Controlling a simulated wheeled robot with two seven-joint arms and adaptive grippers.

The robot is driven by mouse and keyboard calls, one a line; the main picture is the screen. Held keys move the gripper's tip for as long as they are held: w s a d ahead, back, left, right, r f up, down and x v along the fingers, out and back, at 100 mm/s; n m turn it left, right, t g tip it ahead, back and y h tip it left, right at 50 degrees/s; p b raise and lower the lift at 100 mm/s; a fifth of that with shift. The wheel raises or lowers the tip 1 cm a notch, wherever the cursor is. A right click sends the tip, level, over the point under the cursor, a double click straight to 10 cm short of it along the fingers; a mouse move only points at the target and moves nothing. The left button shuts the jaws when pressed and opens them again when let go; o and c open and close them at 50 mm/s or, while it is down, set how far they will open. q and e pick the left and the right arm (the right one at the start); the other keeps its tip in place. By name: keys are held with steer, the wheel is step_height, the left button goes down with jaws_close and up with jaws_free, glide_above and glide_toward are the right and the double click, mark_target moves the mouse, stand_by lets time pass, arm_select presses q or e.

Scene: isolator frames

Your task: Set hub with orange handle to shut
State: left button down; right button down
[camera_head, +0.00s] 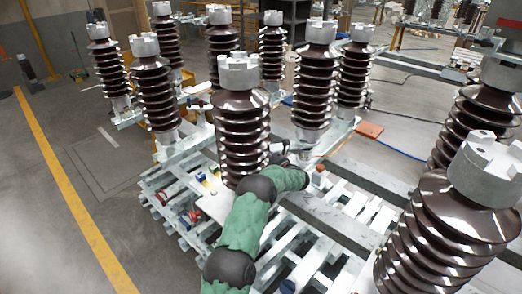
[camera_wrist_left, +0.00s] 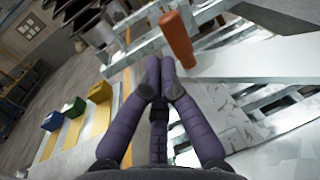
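In the left wrist view, the orange handle (camera_wrist_left: 178,38) stands out as a short rounded bar, tilted slightly, just beyond my fingertips. Its lower end lies close to the right finger; I cannot tell whether they touch. My left gripper (camera_wrist_left: 162,82) has its two purple fingers converging, with the tips together and nothing visible between them. In the head view my left arm, in a green sleeve (camera_head: 245,220), reaches over the metal frame, and its gripper is mostly hidden beyond the wrist. The hub itself cannot be made out clearly. My right gripper is in neither view.
Tall brown ribbed insulators (camera_head: 240,125) with grey caps stand around the arm; a large one (camera_head: 440,235) is at the right. The slatted metal frame (camera_head: 300,240) lies below. Blue (camera_wrist_left: 52,121), green (camera_wrist_left: 73,107) and yellow (camera_wrist_left: 100,91) blocks sit at left in the wrist view.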

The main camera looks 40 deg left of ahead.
arm_select(q)
steer(key=s+d, duration=0.2)
steer(key=d, duration=0.8)
steer(key=shift+d+r, duration=0.1)
